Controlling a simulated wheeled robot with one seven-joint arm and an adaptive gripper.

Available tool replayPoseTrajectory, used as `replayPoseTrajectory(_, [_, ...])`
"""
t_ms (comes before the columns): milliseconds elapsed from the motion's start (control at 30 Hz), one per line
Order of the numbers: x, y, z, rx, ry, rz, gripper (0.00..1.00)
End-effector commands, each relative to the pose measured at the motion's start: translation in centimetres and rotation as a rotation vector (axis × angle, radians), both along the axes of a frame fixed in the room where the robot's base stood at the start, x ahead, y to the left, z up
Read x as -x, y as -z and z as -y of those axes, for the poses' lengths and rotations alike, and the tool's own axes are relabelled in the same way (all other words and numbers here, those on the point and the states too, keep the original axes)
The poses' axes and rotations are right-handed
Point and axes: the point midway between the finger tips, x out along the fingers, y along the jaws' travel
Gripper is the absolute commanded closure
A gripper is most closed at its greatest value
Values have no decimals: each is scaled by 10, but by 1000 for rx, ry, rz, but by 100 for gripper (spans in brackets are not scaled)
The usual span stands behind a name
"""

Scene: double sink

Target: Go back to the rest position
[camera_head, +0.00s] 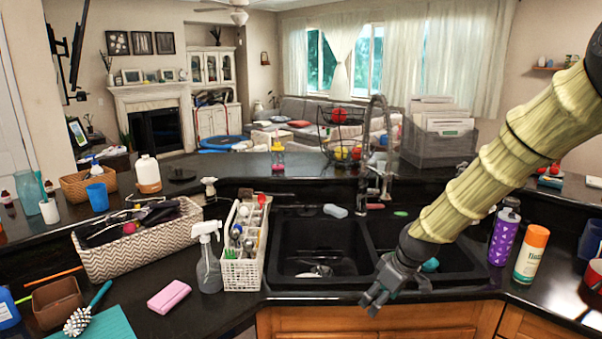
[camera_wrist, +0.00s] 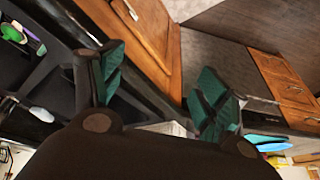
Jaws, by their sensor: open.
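My gripper (camera_head: 376,297) is at the front edge of the black double sink (camera_head: 333,283), in front of the divider between the two basins. My arm comes down to it from the upper right and covers part of the right basin. In the wrist view my gripper (camera_wrist: 155,92) shows two teal-padded fingers spread apart. Nothing is between them. Wooden cabinet fronts and the floor show beyond the fingers.
A white caddy (camera_head: 241,275) and a spray bottle (camera_head: 208,265) stand left of the sink. A pink sponge (camera_head: 169,297) lies on the counter. A purple bottle (camera_head: 503,236) and an orange-capped bottle (camera_head: 531,254) stand at right. A faucet (camera_head: 385,170) rises behind the sink.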

Motion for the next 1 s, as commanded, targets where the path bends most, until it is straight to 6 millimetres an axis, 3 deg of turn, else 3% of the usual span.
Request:
replayPoseTrajectory(33, [-3, 18, -2, 2, 9, -17, 26])
replayPoseTrajectory(167, [-4, 60, -7, 1, 46, -56, 26])
replayPoseTrajectory(367, [33, 121, -10, 4, 129, -104, 26])
replayPoseTrajectory(467, [71, 160, -9, 9, 192, -132, 26])
replayPoseTrajectory(700, [190, 251, -3, 29, 380, -201, 26])
replayPoseTrajectory(900, [279, 313, 4, 60, 526, -267, 26])
replayPoseTrajectory(1000, [323, 333, 7, 78, 593, -294, 26])
